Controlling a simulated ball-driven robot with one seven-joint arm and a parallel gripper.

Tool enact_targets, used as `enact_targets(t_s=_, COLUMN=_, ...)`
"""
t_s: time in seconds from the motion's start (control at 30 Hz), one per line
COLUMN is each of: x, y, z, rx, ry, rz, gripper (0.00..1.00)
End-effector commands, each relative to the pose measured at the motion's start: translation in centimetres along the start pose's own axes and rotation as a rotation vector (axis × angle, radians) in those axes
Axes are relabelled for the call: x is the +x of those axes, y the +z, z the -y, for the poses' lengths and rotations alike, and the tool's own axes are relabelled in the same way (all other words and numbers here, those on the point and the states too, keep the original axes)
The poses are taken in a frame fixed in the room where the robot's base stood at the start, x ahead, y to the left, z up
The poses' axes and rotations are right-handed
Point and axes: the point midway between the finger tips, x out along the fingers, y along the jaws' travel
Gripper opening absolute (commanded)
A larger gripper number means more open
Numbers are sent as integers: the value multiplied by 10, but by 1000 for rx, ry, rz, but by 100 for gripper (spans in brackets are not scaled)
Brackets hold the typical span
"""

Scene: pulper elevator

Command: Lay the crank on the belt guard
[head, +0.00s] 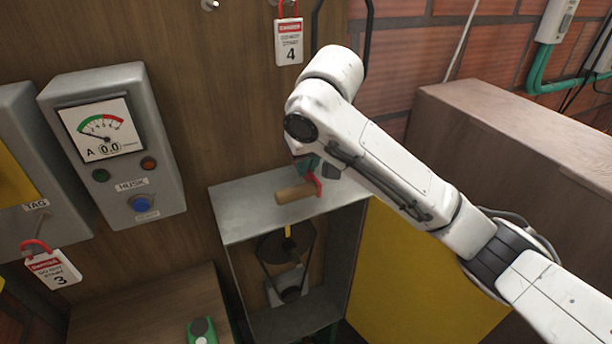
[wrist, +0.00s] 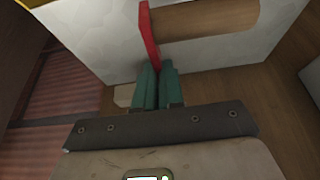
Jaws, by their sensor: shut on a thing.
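The crank has a red arm (head: 315,184) and a round wooden handle (head: 294,193). In the wrist view, the red arm (wrist: 148,38) runs from between my fingertips, and the wooden handle (wrist: 205,18) points right. My gripper (head: 307,166) has teal fingers and is shut on the end of the red arm; its fingers (wrist: 158,84) are close together. The crank is over the grey top of the belt guard (head: 240,207), its handle roughly level. I cannot tell whether it touches the top. My forearm hides the top's right end.
Below the guard's top, a belt and pulley (head: 287,248) show in the open front. A yellow panel (head: 410,275) is at its right. A meter box labelled HUSK (head: 118,145) is on the wooden wall at left. A hanging tag 4 (head: 288,42) is above the guard.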

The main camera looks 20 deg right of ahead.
Motion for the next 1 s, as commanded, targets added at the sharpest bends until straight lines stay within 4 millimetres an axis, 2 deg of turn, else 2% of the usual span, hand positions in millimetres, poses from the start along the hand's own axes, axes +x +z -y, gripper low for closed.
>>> enact_targets(t_s=0.1, x=16, y=4, z=-1, rx=0, ry=2, rz=-2, gripper=0)
enact_targets(t_s=0.27, x=31, y=10, z=-1, rx=0, ry=3, rz=-1, gripper=0)
enact_targets(t_s=0.73, x=35, y=12, z=0, rx=1, ry=0, rz=0, gripper=0)
enact_targets(t_s=0.77, x=35, y=12, z=0, rx=1, ry=0, rz=1, gripper=9)
enact_targets(t_s=1.0, x=35, y=12, z=0, rx=0, ry=0, rz=1, gripper=32)
